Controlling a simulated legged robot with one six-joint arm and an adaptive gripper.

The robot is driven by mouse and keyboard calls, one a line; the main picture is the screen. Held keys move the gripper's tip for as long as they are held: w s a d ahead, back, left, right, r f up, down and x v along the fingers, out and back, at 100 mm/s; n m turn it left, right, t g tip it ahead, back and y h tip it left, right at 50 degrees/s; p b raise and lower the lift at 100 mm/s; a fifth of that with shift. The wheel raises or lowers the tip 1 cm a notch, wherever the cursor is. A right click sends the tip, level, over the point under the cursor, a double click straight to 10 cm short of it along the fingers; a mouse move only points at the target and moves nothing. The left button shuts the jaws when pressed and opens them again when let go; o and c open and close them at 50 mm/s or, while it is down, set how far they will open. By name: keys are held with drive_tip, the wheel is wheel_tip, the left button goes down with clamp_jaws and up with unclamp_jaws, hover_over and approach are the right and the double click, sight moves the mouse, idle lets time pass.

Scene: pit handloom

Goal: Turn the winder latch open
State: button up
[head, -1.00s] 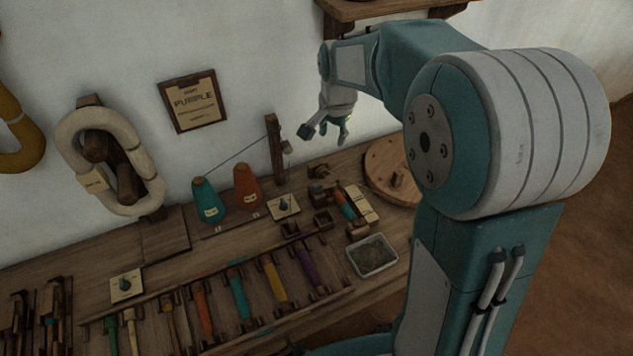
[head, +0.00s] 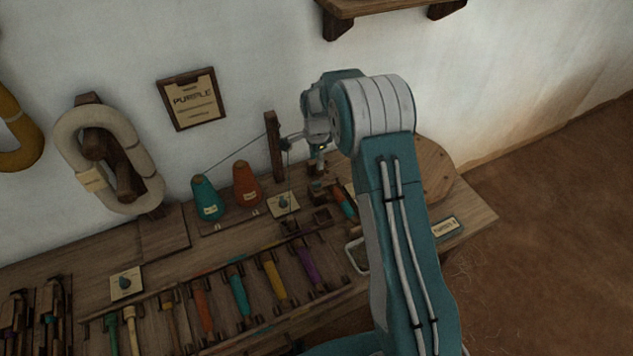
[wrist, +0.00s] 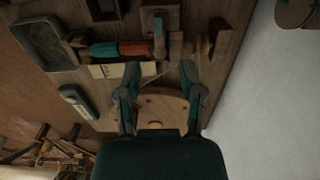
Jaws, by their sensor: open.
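The winder (head: 322,190) stands near the right end of the bench, partly hidden behind my arm. In the wrist view its orange and teal bobbin (wrist: 120,49) lies across wooden blocks, with a dark upright piece (wrist: 158,28) at its right end. I cannot tell for certain which part is the latch. My gripper (wrist: 160,72) is open and empty, its fingers parted over the bench beside the winder. In the head view my gripper (head: 306,153) is above the winder, right of the wooden post. It seems apart from the winder parts.
A round wooden board (wrist: 160,105) lies below my gripper. A shallow tray (wrist: 44,44) sits beside the winder. Teal (head: 206,198) and orange (head: 246,184) thread cones stand left of the wooden post (head: 273,146). A shelf (head: 385,12) hangs above.

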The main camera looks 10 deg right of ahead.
sight(317, 183)
wheel_tip(317, 183, down, 10)
drive_tip(key=shift+f, duration=0.1)
idle(0.4)
clamp_jaws()
